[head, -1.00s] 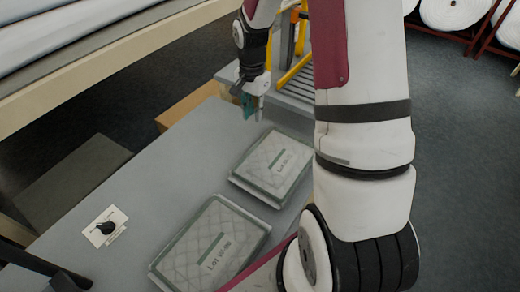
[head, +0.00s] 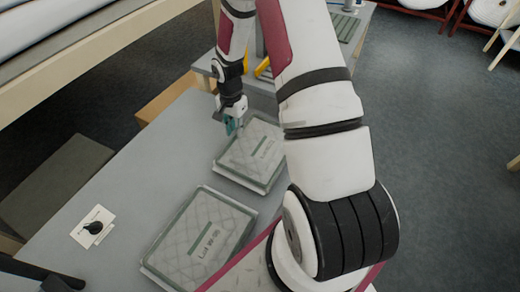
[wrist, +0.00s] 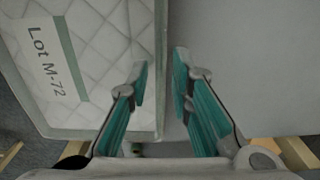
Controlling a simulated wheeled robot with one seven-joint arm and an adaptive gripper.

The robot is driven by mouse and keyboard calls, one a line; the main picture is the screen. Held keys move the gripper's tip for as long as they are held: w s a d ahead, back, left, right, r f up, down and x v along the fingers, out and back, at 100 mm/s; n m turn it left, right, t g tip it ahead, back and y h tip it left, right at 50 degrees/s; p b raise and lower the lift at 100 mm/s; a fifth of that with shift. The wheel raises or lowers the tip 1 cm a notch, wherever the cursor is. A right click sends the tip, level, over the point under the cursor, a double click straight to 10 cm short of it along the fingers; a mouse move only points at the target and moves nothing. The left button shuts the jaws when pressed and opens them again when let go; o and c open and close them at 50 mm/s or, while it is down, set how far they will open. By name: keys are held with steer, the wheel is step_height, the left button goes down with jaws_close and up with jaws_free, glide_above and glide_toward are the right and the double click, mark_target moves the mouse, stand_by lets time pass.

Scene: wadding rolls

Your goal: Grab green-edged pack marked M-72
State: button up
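The pack marked Lot M-72 (wrist: 105,50) is quilted, grey-white and edged in green. It fills the left of the wrist view, its label readable. In the head view it appears to be the farther pack (head: 255,155), lying flat on the grey table. My gripper (wrist: 161,75) is open, with teal fingers on either side of the pack's edge: the left finger overlaps the pack in view, the right is beyond it. Contact cannot be told. In the head view my gripper (head: 232,126) is at that pack's far left corner.
A second quilted pack (head: 195,240) lies nearer on the table (head: 130,175), its label hard to read. A white card with a black knob (head: 93,227) lies at the left. A yellow frame (head: 263,68) and slatted surface stand behind. Bare table lies left of the packs.

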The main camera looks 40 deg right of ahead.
steer(key=shift+f, duration=1.15)
jaws_close()
steer(key=shift+r, duration=0.1)
